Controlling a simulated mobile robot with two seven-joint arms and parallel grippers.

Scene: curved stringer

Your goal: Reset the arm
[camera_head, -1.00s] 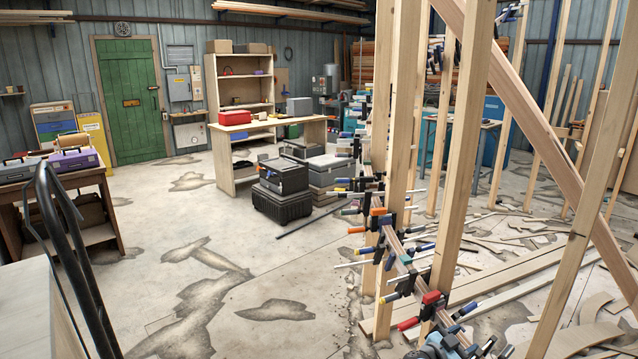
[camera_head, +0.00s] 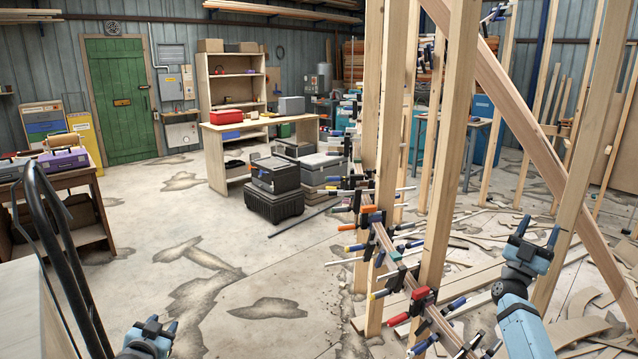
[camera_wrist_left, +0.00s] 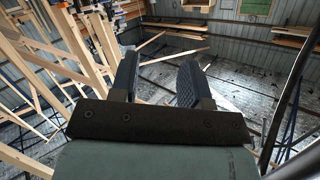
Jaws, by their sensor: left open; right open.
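My left gripper (camera_head: 160,326) shows at the bottom edge of the head view, left of centre, pointing up and empty. In the left wrist view its two dark fingers (camera_wrist_left: 158,75) stand apart with nothing between them. My right gripper (camera_head: 537,232) is raised at the lower right of the head view, in front of the timber framing. Its fingers are apart and empty. The curved stringer (camera_head: 404,262) runs between wooden posts, with several clamps along it. Neither gripper visibly holds anything.
Wooden posts (camera_head: 437,150) and a diagonal beam (camera_head: 540,150) stand close to my right arm. Offcuts litter the floor there. A workbench (camera_head: 214,160), black cases (camera_head: 274,204) and a side table (camera_head: 60,190) stand farther left. The middle-left floor (camera_head: 150,240) is clear.

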